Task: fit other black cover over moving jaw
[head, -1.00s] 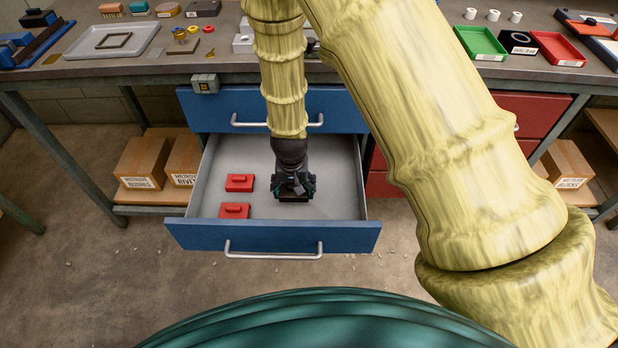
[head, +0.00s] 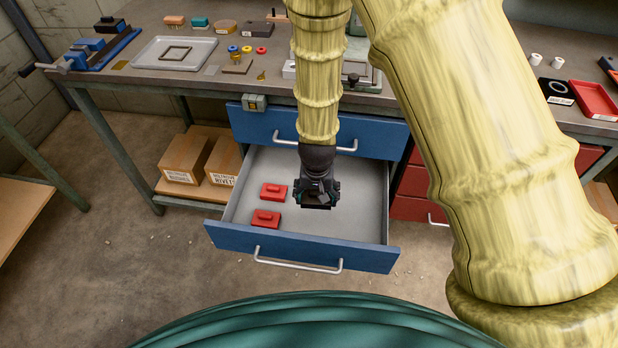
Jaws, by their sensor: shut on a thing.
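My gripper (head: 317,188) points down over the open blue drawer (head: 352,232). It is shut on a small black cover (head: 318,205), mostly hidden under the fingers; I cannot tell whether the cover touches the drawer floor. The blue vise (head: 122,45) stands on the bench at the upper left, far from my gripper. A black cover (head: 109,24) sits on one of its jaws. The vise's other jaw is nearer the handle side and too small to make out well.
Two red covers (head: 273,193) (head: 265,218) lie in the drawer, left of my gripper. A grey tray (head: 175,53), coloured rings (head: 247,50) and several blocks (head: 227,27) are on the bench. A red bin (head: 594,99) stands at the right. Cardboard boxes (head: 186,157) sit on the lower shelf.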

